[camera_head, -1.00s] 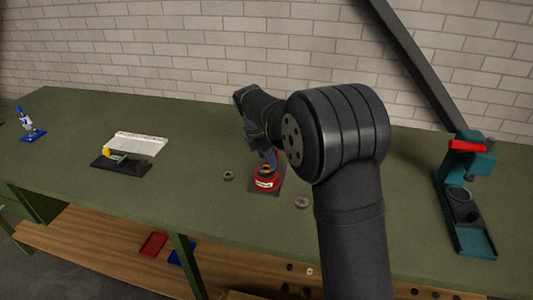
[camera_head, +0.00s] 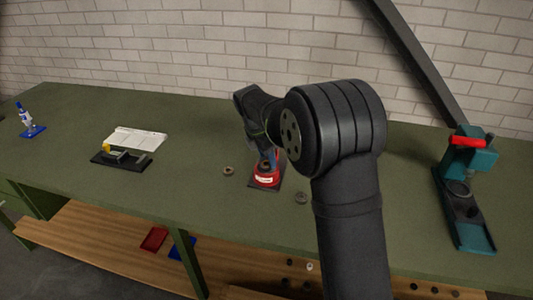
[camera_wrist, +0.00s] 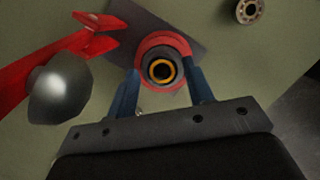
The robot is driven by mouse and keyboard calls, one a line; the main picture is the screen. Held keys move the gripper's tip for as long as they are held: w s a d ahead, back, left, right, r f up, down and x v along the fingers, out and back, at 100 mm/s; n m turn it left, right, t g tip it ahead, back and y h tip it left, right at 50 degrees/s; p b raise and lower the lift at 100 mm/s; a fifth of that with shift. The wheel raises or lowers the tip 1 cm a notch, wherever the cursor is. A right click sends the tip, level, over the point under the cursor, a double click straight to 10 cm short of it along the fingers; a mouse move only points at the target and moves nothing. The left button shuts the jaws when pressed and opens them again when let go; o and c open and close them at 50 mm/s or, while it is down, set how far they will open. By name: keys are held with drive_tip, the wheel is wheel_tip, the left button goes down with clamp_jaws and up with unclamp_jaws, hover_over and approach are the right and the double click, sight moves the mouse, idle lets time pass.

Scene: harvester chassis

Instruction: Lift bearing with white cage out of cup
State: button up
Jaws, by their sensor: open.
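The red cup (camera_head: 266,180) with a white label stands on a dark plate (camera_head: 256,188) near the middle of the bench. In the wrist view the cup (camera_wrist: 180,46) is seen from above. A dark ring part with an orange-yellow inner ring (camera_wrist: 161,70) sits in its mouth; I cannot make out a white cage on it. My gripper (camera_wrist: 161,80) is open, with one blue finger on each side of the cup's mouth. I cannot tell whether the fingers touch anything. In the head view my gripper (camera_head: 267,158) is right over the cup, partly hidden by my arm.
Loose bearings lie left (camera_head: 228,171) and right (camera_head: 301,197) of the cup. A teal press (camera_head: 470,165) stands right; a black fixture (camera_head: 122,159) and white sheet (camera_head: 137,139) lie left.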

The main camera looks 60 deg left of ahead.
sight(267, 163)
drive_tip(key=shift+s+x, duration=0.25)
drive_tip(key=shift+x, duration=0.7)
idle(0.3)
drive_tip(key=c, duration=0.8)
drive_tip(key=shift+w+r+v, duration=0.1)
drive_tip(key=shift+w+v, duration=0.2)
drive_tip(key=shift+v, duration=0.85)
drive_tip(key=shift+w+r+v, duration=0.1)
drive_tip(key=shift+w+v, duration=0.15)
drive_tip(key=shift+v, duration=0.9)
drive_tip(key=shift+w+v, duration=0.3)
drive_tip(key=shift+v, duration=0.8)
